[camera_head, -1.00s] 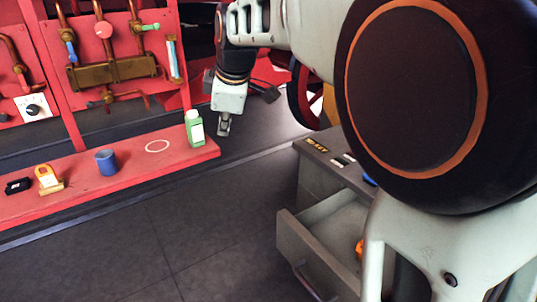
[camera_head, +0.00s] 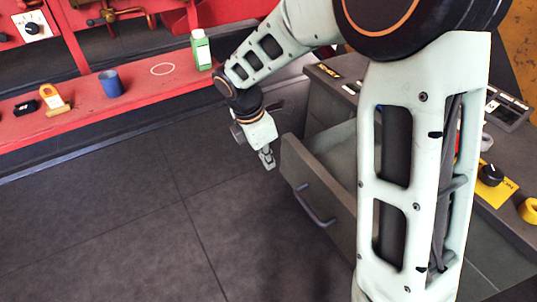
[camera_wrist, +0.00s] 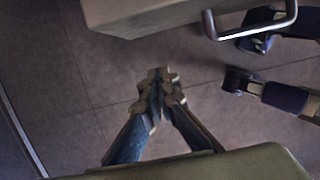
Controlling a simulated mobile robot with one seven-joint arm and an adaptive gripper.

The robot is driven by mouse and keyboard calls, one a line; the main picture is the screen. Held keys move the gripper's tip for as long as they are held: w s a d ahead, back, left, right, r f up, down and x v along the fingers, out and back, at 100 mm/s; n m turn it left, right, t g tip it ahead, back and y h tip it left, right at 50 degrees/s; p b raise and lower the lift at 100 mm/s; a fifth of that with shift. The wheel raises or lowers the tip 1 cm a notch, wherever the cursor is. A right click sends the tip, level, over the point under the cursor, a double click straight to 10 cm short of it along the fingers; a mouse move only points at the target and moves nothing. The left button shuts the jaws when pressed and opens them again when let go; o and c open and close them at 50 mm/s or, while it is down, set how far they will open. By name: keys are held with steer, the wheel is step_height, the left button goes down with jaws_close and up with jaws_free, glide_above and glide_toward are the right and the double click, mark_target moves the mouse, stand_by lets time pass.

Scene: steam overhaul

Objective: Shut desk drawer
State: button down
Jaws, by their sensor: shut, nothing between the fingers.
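The grey desk drawer (camera_head: 318,205) stands pulled out from the desk (camera_head: 335,95), with a curved handle (camera_head: 313,207) on its front. My arm hides part of the drawer and desk. My gripper (camera_head: 267,159) is shut and empty, pointing down just left of the drawer's far front corner, apart from it in the head view. In the wrist view my gripper (camera_wrist: 160,88) hangs over the dark floor. The drawer front (camera_wrist: 150,15) shows at the top there, with its metal handle (camera_wrist: 250,25) at the upper right.
A red shelf (camera_head: 140,100) runs along the left and back, holding a green bottle (camera_head: 201,50), a blue cup (camera_head: 111,83) and a yellow padlock (camera_head: 53,100). Yellow-marked controls (camera_head: 490,178) sit on the desk's right. The tiled floor (camera_head: 120,220) left of the drawer is clear.

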mark_target(290, 172)
steer(key=shift+w+d+f+b, duration=0.15)
steer(key=shift+w+d+f, duration=0.3)
steer(key=shift+d+f, duration=0.35)
steer(key=shift+w+d+f+b, duration=0.15)
steer(key=shift+w+d+f, duration=0.25)
steer(key=shift+d+f, duration=0.4)
steer(key=shift+w+d+f+b, duration=0.15)
steer(key=shift+w+d+f, duration=0.3)
steer(key=shift+d+f, duration=0.35)
steer(key=shift+f, duration=0.1)
steer(key=shift+w+d+p, duration=0.25)
steer(key=shift+d+p, duration=0.05)
steer(key=shift+d, duration=0.05)
steer(key=w+d+p, duration=0.3)
steer(key=w+d, duration=0.1)
steer(key=d, duration=0.3)
steer(key=w+d+p, duration=0.3)
steer(key=w+d, duration=0.1)
steer(key=d, duration=0.3)
steer(key=w+d+p, duration=0.4)
steer(key=d, duration=0.3)
steer(key=shift+w+d, duration=0.25)
steer(key=shift+d, duration=0.15)
steer(key=shift+w+d, duration=0.15)
steer(key=shift+d, duration=0.05)
